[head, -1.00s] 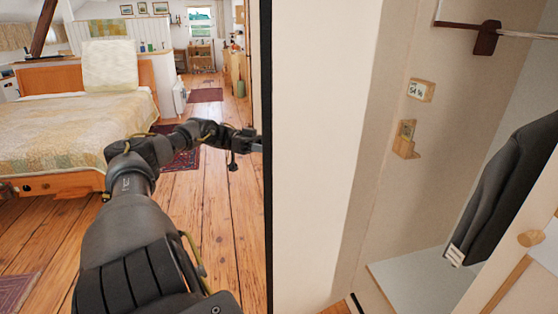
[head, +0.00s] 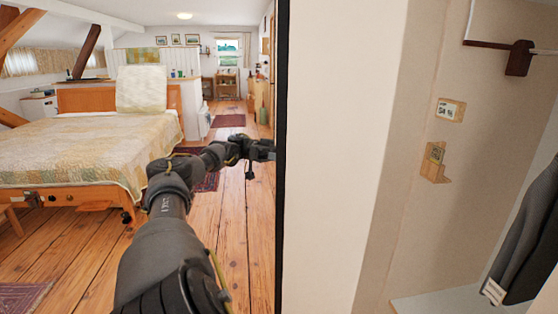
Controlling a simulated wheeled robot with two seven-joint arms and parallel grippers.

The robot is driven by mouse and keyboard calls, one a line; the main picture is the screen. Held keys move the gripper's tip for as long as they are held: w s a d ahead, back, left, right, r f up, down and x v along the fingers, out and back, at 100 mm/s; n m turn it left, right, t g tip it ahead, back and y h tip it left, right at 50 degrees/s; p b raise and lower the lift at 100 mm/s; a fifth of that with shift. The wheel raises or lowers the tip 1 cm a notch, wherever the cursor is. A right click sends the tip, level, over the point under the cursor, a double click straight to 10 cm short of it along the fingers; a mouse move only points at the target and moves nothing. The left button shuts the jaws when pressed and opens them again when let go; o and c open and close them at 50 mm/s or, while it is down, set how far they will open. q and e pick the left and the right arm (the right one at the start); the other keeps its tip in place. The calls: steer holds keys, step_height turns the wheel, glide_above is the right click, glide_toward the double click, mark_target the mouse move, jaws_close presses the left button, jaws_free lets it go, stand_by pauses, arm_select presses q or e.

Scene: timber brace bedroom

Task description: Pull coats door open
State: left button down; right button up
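The coat closet stands open to view at right, with a dark grey coat (head: 525,240) hanging from a rail (head: 544,52). A pale panel (head: 345,130) with a black vertical edge (head: 282,190) stands left of the closet interior. I cannot tell if this panel is a door or a fixed wall. A sliver of a pale surface shows at the bottom right corner; the round wooden knob seen earlier there is out of view. My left gripper (head: 264,150) reaches the black edge, its tips hidden or too small to read. My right gripper is out of view.
Two small wooden items (head: 450,109) (head: 435,163) are on the closet's inner wall. A bed (head: 75,150) stands at left. The wooden floor (head: 215,250) between bed and panel is mostly clear, with small rugs (head: 229,120).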

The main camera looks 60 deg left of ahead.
arm_select(q)
steer(key=shift+w, duration=0.25)
steer(key=c, duration=1.2)
jaws_free()
steer(key=shift+o, duration=0.5)
steer(key=shift+w+d+f, duration=0.1)
steer(key=shift+w, duration=0.35)
steer(key=shift+o, duration=0.7)
steer(key=shift+w, duration=0.1)
steer(key=shift+s, duration=0.25)
steer(key=shift+c, duration=1.2)
steer(key=shift+y, duration=0.3)
steer(key=shift+s, duration=0.1)
